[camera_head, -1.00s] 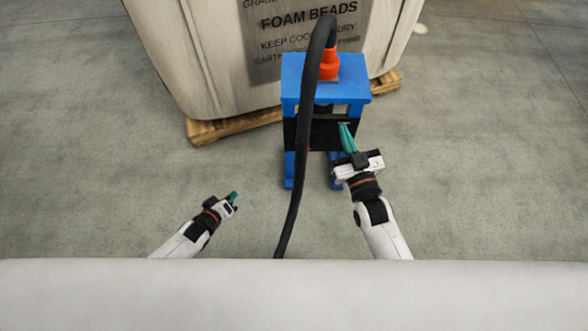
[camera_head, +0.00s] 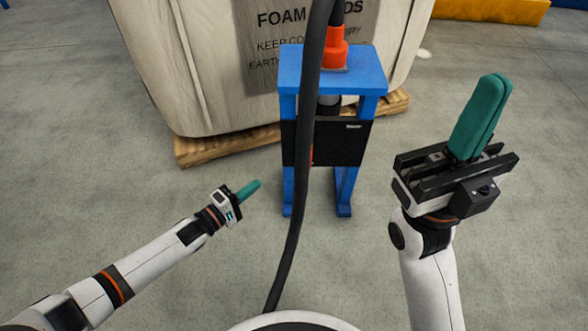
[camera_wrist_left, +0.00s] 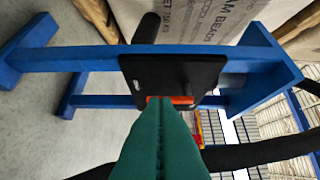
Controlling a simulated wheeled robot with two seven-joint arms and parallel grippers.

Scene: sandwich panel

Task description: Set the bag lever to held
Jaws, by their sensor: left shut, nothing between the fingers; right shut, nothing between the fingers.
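A black panel (camera_head: 345,143) is fixed to the front of a blue stand (camera_head: 332,66). A small red-orange part (camera_head: 312,156) shows at the panel's left, mostly hidden by a black hose; I cannot tell for sure that it is the bag lever or how it is set. In the left wrist view, an orange-red part (camera_wrist_left: 180,100) lies at the panel's edge, just beyond my green fingertips; contact is unclear. My left gripper (camera_head: 250,188) is shut and empty, left of the stand. My right gripper (camera_head: 482,115) is shut and empty, raised to the right of the stand.
The thick black hose (camera_head: 306,110) hangs in front of the stand, between my left gripper and the panel. An orange fitting (camera_head: 335,50) sits on top. A large bag (camera_head: 215,60) stands behind on a wooden pallet (camera_head: 225,147). Floor beside the stand is clear.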

